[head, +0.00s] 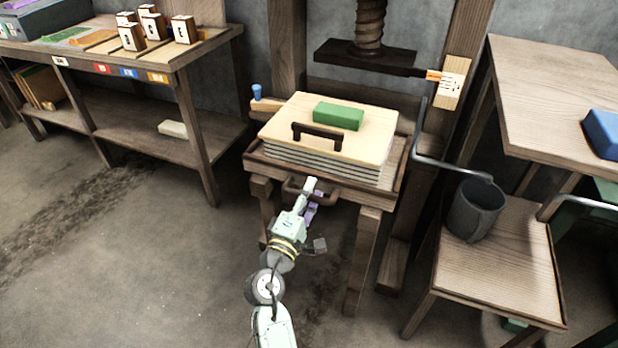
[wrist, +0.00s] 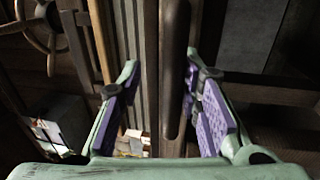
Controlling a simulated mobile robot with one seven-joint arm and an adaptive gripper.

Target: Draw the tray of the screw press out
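The screw press's wooden tray (head: 392,178) sits on its wooden stand under the screw. It bears a stack of grey sheets (head: 322,163) with a pale board on top. The tray's brown front handle (head: 328,199) faces me; it also shows in the wrist view (wrist: 173,60). My gripper (head: 314,190) is at the front handle. In the wrist view, my gripper (wrist: 168,85) has its fingers spread, with the handle bar between them. The left finger stands apart from the bar; whether the right finger touches it is unclear. My gripper hides part of the handle in the head view.
On the board lie a dark handle (head: 317,133) and a green block (head: 338,116). The press screw (head: 369,25) and dark plate (head: 365,57) hang above. The floor at front left is clear.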

